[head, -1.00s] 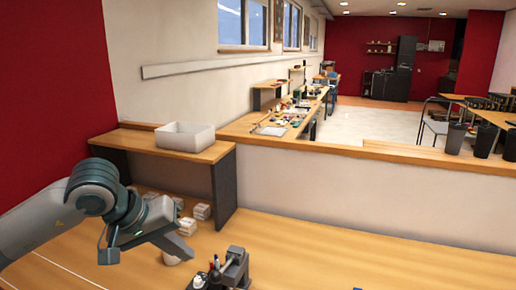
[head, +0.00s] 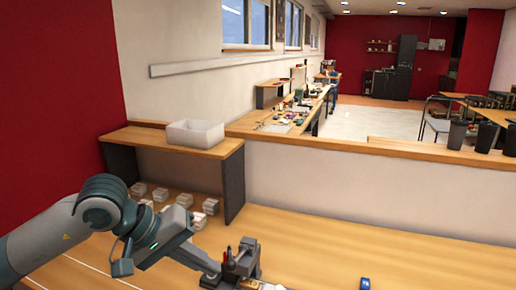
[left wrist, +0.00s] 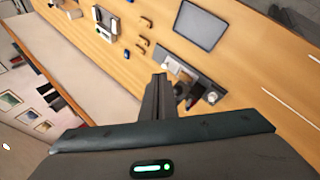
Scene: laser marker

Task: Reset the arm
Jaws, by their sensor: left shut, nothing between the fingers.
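My left arm comes in from the left of the head view. Its gripper (head: 212,268) is low over the wooden table, fingers together and empty. Its fingertips appear close beside a dark device (head: 241,262) with a small red-topped part; I cannot tell whether they touch. In the left wrist view my shut fingers (left wrist: 157,95) point away from the camera, and the dark device (left wrist: 203,85) shows just to their right. My right gripper is in neither view.
A wooden shelf (head: 225,151) with a white bin (head: 195,134) on top stands at the left back. Several small white boxes (head: 210,206) lie beneath it. A blue item (head: 364,284) sits at the front edge. A grey flat panel (left wrist: 201,24) lies on the table.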

